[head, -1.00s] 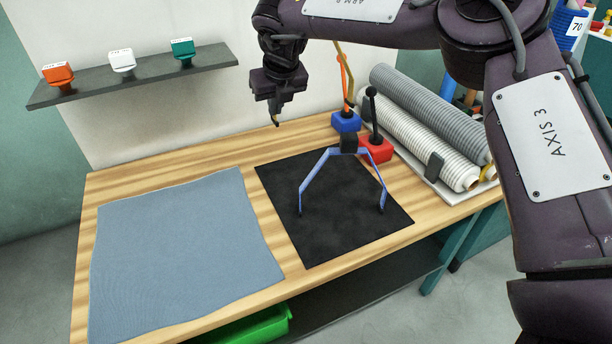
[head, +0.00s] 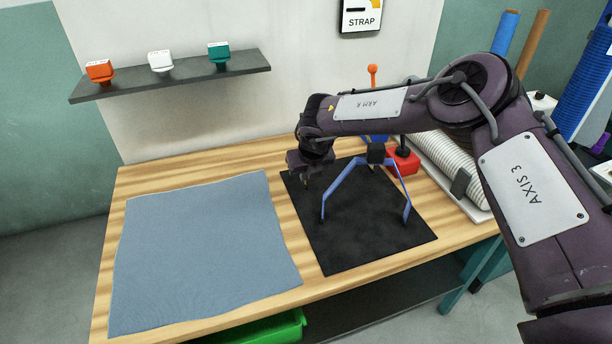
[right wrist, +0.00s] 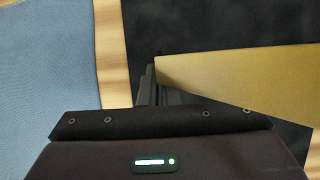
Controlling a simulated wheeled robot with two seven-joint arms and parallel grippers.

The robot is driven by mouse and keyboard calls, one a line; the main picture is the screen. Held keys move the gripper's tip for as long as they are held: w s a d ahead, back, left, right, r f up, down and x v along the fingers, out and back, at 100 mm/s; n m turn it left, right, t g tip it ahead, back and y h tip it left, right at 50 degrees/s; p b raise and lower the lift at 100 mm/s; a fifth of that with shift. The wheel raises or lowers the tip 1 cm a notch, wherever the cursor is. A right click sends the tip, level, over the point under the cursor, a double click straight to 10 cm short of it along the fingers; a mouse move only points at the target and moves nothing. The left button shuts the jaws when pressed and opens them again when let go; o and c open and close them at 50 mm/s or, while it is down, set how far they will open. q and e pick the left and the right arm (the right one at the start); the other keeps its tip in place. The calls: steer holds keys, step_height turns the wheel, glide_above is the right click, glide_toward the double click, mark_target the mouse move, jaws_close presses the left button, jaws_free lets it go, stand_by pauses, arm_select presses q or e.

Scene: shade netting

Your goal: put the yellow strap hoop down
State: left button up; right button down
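The yellow strap hoop (right wrist: 240,72) shows in the right wrist view as a broad flat mustard band. It runs from my right gripper's dark fingers (right wrist: 152,88) out past the right edge, above the black mat. My right gripper (head: 306,178) looks shut on it. In the head view that gripper is low over the back left part of the black mat (head: 355,250), and most of the hoop is hidden behind the gripper and arm. Whether it touches the mat I cannot tell. My left gripper is not in view.
A blue angular hoop (head: 337,188) with a black block on top stands on the mat, right of my gripper. A blue-grey cloth (head: 205,250) covers the left of the table.

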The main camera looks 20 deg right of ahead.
steer(key=shift+f, duration=0.45)
steer(key=c, duration=2.1)
jaws_free()
steer(key=shift+f, duration=0.1)
steer(key=o, duration=0.5)
steer(key=shift+c, duration=0.2)
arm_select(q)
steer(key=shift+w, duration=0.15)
